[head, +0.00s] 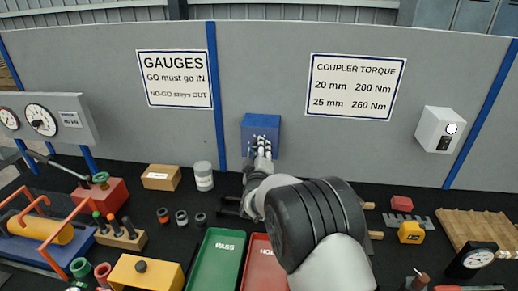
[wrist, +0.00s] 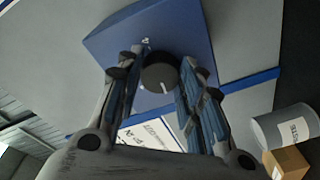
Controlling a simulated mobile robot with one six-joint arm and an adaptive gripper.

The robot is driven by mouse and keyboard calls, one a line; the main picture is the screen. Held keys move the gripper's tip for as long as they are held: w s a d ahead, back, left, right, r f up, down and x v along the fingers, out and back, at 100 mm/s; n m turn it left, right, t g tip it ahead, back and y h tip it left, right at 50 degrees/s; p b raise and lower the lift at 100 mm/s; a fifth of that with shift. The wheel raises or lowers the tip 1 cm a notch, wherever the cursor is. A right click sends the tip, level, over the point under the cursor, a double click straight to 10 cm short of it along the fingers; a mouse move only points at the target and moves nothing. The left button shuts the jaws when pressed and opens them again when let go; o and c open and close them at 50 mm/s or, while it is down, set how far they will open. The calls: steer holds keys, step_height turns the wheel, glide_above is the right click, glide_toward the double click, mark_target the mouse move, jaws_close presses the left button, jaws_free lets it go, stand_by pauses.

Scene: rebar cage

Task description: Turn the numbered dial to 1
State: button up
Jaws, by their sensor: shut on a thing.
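The numbered dial is a round black knob (wrist: 160,73) on the face of a blue box (wrist: 120,36), seen in the wrist view. A white pointer line on the knob points toward the bottom of the picture. A small white mark shows on the box just above the knob, too small to read. My gripper (wrist: 160,78) has its fingers on both sides of the knob and is shut on it. In the head view the blue box (head: 261,121) is on the grey wall panel, and my gripper (head: 262,147) reaches its lower front, hiding the dial.
Below stand a white can (head: 202,177), a cardboard box (head: 161,177), a green tray (head: 215,260) and a red tray (head: 262,265). The panel around the blue box is clear.

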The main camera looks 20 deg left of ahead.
steer(key=shift+n, duration=0.4)
steer(key=o, duration=1.1)
steer(key=shift+c, duration=0.2)
steer(key=v, duration=1.2)
